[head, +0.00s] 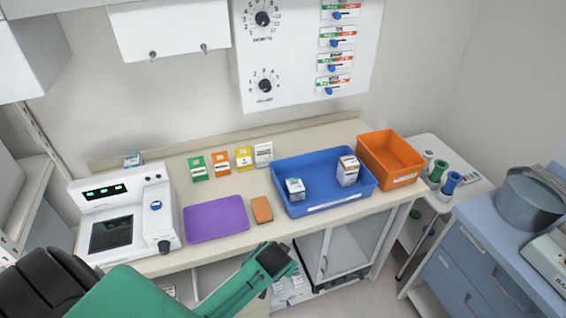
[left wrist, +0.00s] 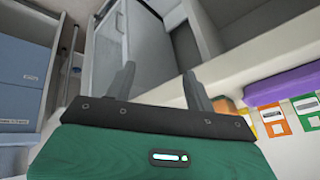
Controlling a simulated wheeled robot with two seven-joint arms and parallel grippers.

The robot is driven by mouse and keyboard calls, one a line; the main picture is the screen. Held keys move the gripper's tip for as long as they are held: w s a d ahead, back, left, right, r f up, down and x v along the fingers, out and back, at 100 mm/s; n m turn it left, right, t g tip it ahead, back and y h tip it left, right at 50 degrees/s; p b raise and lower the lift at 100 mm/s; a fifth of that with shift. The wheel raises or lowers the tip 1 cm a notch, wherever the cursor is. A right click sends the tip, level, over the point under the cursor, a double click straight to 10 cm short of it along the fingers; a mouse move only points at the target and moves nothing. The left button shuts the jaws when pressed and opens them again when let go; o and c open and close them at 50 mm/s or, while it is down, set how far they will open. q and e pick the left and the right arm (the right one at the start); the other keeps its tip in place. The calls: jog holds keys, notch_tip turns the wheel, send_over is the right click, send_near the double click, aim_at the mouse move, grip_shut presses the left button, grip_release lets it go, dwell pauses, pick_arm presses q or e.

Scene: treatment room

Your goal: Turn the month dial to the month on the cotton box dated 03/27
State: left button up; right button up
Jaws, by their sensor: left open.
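The upper dial (head: 263,18), a black knob ringed by numbers, is on the white wall panel; its label looks like MONTH, but its setting is too small to read. Two whitish boxes, left (head: 295,189) and right (head: 347,170), stand in the blue bin (head: 325,205). No date is readable, so I cannot tell which is the cotton box. My left gripper (head: 277,260) is open and empty, low before the counter's front edge; its spread fingers show in the left wrist view (left wrist: 158,85).
A second dial (head: 265,85) sits below the upper one, beside several blue-knobbed sliders (head: 333,67). An orange bin (head: 390,160), purple mat (head: 216,218), brown block (head: 262,209) and white device (head: 123,215) occupy the counter. A wall cabinet (head: 170,30) hangs left of the panel.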

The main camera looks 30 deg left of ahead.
pick_arm(q)
jog(key=w+a+r+n+t+y, duration=0.1)
jog(key=w+a+r+t+y, duration=0.15)
jog(key=w+r, duration=0.85)
jog(key=n+t+y+p, duration=0.2)
jog(key=n+t+y, duration=0.2)
jog(key=n+y, duration=0.55)
send_near(265, 21)
jog(key=shift+g+h, duration=0.25)
jog(key=shift+h, duration=0.15)
jog(key=p+x, duration=0.4)
jog(key=r+p+x, duration=0.1)
jog(key=p+x, duration=0.1)
jog(key=x, duration=0.1)
jog(key=shift+s+r, duration=0.1)
jog(key=shift+p+x, duration=0.5)
jog(key=shift+x, duration=0.4)
jog(key=shift+f, duration=0.25)
pick_arm(e)
notch_tip(265, 21, up, 9)
jog(key=shift+d, duration=0.25)
jog(key=shift+s, duration=0.1)
